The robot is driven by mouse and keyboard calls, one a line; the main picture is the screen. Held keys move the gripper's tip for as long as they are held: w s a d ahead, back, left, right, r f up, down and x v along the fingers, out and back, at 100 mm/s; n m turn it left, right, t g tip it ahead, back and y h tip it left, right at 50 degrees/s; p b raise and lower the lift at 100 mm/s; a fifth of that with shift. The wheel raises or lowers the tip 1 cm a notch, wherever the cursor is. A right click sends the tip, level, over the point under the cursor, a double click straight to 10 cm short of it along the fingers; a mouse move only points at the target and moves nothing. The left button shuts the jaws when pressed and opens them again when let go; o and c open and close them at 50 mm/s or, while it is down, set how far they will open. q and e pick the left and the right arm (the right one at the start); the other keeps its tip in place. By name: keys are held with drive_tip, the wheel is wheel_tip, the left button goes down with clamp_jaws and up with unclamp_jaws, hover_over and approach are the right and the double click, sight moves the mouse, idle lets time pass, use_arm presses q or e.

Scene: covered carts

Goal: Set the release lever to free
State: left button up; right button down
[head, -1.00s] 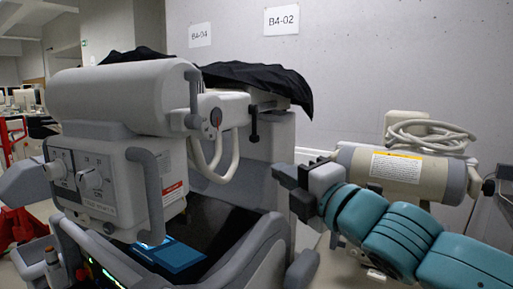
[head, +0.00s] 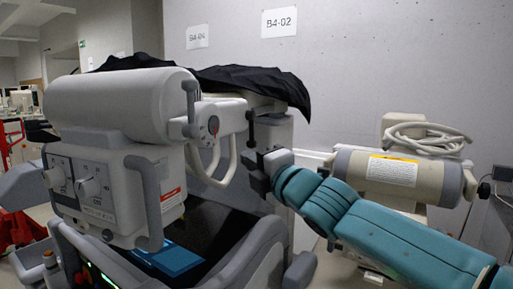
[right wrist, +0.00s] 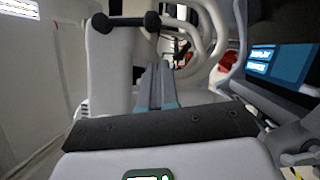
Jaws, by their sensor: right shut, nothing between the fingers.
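A black lever (head: 251,130), which looks like the release lever, hangs upright from the right end of the cart's pale horizontal arm. In the right wrist view it appears as a black bar (right wrist: 125,22) with a round knob at its end, lying across the picture because this view is turned. My right gripper (head: 252,170) is just below the lever in the head view. Its fingers (right wrist: 156,85) are shut together with nothing between them. They look apart from the lever. No free marking is readable. My left gripper is not in view.
The covered cart's grey head (head: 110,100) with knobs fills the left. A blue screen (head: 178,262) lies below, and white looped hoses (head: 215,160) hang left of the lever. A black cover (head: 255,82) drapes behind. A beige cylinder with cable (head: 395,175) stands right.

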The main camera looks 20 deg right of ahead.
sight(252, 130)
use_arm(q)
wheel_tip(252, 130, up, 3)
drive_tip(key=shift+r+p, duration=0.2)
drive_tip(key=shift+p, duration=0.85)
use_arm(e)
drive_tip(key=w+d, duration=0.2)
drive_tip(key=w, duration=0.1)
drive_tip(key=shift+r, duration=0.35)
drive_tip(key=shift+s, duration=0.1)
